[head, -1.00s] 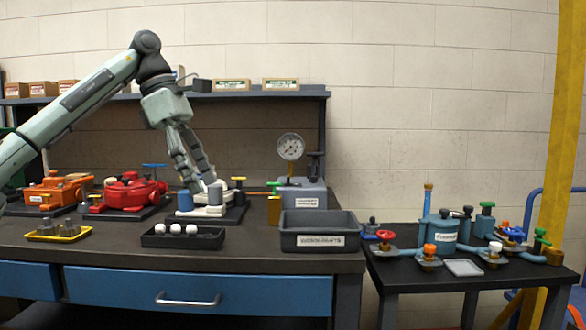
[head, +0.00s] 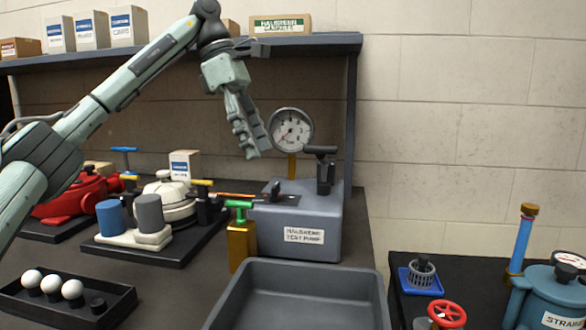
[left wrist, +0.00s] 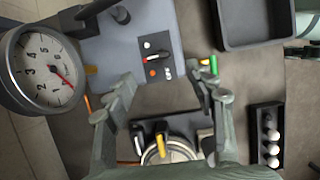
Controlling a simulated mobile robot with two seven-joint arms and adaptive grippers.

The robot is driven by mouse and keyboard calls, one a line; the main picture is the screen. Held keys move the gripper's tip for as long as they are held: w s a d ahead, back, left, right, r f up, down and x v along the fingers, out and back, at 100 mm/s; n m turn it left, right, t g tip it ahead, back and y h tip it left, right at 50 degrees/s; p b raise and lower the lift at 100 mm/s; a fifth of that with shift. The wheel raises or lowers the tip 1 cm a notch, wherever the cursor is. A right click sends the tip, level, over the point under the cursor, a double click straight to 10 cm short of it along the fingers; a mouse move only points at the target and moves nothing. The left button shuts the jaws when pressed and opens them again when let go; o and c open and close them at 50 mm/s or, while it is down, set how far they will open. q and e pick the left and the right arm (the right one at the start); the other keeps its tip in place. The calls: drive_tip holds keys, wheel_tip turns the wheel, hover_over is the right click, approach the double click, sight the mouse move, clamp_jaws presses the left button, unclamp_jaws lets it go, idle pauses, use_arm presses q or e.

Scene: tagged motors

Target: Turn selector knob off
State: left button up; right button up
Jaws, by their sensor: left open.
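The grey test pump (head: 305,222) stands on the workbench with a round gauge (head: 293,130) behind it. A small black selector knob (head: 277,191) sits on its top. In the left wrist view the knob (left wrist: 155,58) is a dark bar with a white mark on one side and an orange mark on the other; the words beside it are too small to read.
A black T-handle (head: 325,165) rises from the pump, right of the knob. A brass block with a green handle (head: 241,240) stands in front. A grey bin (head: 300,268) and the white motor (head: 165,205) are close by. The shelf (head: 200,52) runs behind.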

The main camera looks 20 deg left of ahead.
sight(275, 184)
use_arm(q)
drive_tip(key=x, duration=0.7)
drive_tip(key=shift+w+d+f, duration=0.15)
drive_tip(key=shift+d+f, duration=0.05)
drive_tip(key=shift+f, duration=0.05)
drive_tip(key=c, duration=1.2)
drive_tip(key=shift+o, duration=0.2)
